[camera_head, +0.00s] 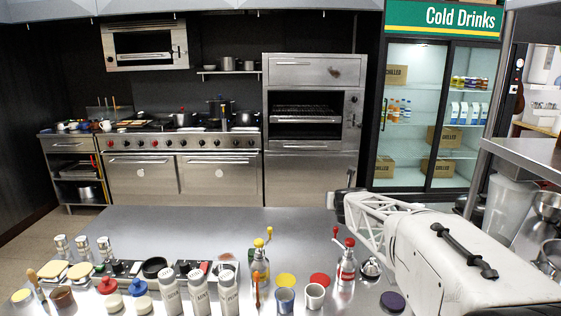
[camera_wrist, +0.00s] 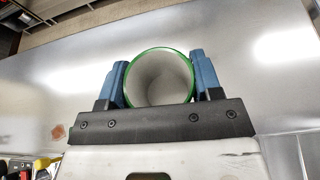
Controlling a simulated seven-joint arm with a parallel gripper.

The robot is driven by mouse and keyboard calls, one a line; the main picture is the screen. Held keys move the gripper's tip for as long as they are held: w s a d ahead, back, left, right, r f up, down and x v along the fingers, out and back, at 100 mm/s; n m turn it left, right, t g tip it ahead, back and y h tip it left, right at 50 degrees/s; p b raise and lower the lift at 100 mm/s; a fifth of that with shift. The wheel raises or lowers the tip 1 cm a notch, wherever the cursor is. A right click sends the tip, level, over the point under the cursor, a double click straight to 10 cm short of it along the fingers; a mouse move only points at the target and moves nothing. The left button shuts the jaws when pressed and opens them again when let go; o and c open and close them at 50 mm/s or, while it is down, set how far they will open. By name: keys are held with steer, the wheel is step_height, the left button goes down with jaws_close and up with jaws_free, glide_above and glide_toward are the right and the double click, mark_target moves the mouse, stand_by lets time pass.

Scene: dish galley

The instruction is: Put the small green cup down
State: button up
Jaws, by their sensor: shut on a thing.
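The small green cup (camera_wrist: 160,77) shows in the wrist view, with a green rim and a pale, empty inside. Its mouth faces the wrist camera. My gripper (camera_wrist: 162,82) is shut on it, with one blue finger pad against each side. The steel counter (camera_wrist: 60,90) lies beyond the cup. I cannot tell whether the cup touches the counter. In the head view my arm reaches over the right part of the counter (camera_head: 250,230), and the cup cannot be made out there.
Bare counter lies across the middle in the head view. Along its near edge stand white shaker bottles (camera_head: 198,292), a yellow-topped bottle (camera_head: 260,262), a red-topped bottle (camera_head: 347,263), a blue cup (camera_head: 285,300) and a white cup (camera_head: 315,296). A steel shelf (camera_head: 530,153) stands at right.

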steer(key=shift+w+a+r, duration=0.35)
steer(key=shift+w+a, duration=0.15)
steer(key=shift+a, duration=0.15)
steer(key=shift+a, duration=0.1)
stand_by(0.4)
steer(key=s+a+f+n+g+y, duration=0.3)
steer(key=s+a+n+y, duration=0.6)
steer(key=s+a, duration=0.3)
steer(key=shift+s+a+g+y, duration=0.4)
steer(key=shift+a+g, duration=0.3)
steer(key=shift+a, duration=1)
